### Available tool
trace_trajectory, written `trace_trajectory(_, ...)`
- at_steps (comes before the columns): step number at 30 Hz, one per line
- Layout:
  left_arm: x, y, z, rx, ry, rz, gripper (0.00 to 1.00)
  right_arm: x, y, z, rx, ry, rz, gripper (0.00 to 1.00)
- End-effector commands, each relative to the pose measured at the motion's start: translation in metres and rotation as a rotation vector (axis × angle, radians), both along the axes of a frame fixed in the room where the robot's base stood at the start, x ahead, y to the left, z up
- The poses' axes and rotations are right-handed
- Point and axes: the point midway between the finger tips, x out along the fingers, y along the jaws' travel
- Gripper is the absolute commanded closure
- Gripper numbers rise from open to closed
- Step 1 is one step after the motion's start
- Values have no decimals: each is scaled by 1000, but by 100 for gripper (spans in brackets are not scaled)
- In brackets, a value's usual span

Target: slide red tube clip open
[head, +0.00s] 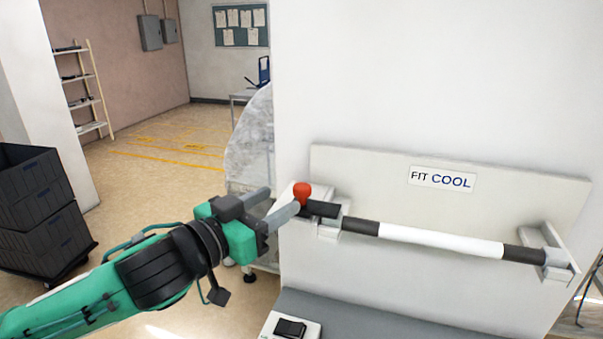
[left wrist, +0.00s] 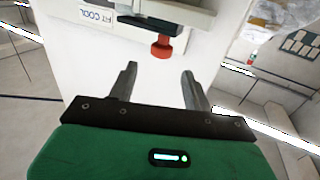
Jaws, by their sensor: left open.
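The red tube clip (head: 302,191) is a small red knob at the left end of the white and black tube (head: 440,239) on the wall bracket. In the left wrist view the red clip (left wrist: 162,46) hangs under the bracket, beyond and between my fingers. My left gripper (head: 283,204) is open, with its fingers close to the clip in the head view. In the left wrist view my gripper (left wrist: 158,85) is empty and a gap shows between its fingertips and the clip. My right gripper is in neither view.
A white panel (head: 350,170) labelled FIT COOL backs the tube, which rests in end brackets (head: 557,262). A grey surface (head: 350,315) with a black-switched box (head: 291,328) lies below. Dark crates (head: 40,215) stand at the far left. Floor at the back left is clear.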

Motion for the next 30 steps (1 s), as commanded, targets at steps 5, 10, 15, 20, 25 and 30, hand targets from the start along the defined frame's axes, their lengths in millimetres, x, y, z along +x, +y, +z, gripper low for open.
trace_trajectory(5,30,-25,4,1,1,0,50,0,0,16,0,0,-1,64)
trace_trajectory(10,49,-41,2,-1,1,1,50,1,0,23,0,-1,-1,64)
trace_trajectory(15,58,-49,0,1,1,1,50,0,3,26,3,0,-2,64)
trace_trajectory(20,59,-50,0,1,-1,1,50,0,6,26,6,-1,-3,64)
trace_trajectory(25,59,-50,0,0,0,1,56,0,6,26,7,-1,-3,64)
trace_trajectory(30,59,-50,0,0,0,1,89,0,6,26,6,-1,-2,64)
